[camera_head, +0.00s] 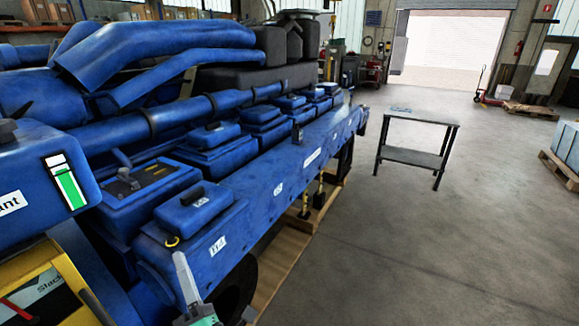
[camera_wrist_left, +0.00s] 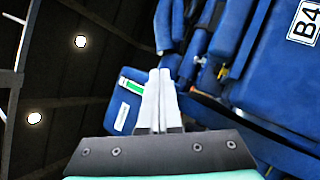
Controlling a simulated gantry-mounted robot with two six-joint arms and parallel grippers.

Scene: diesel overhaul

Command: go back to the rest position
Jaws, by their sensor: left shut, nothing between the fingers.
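My left gripper (camera_head: 180,256) shows at the bottom of the head view, in front of the near end of the blue diesel engine (camera_head: 262,180). Its pale fingers point upward. In the left wrist view, my left gripper (camera_wrist_left: 159,74) is shut with its fingers together and nothing between them. Behind it in that view are blue engine parts (camera_wrist_left: 262,75), one with a B4 label. Whether the fingers touch the engine cannot be told, but no contact shows. My right gripper is in neither view.
A yellow machine (camera_head: 45,292) stands at the lower left. A small dark table (camera_head: 412,156) stands on open floor beyond the engine. Wooden pallets (camera_head: 278,270) lie under the engine. The grey floor (camera_head: 420,255) at the right is mostly clear.

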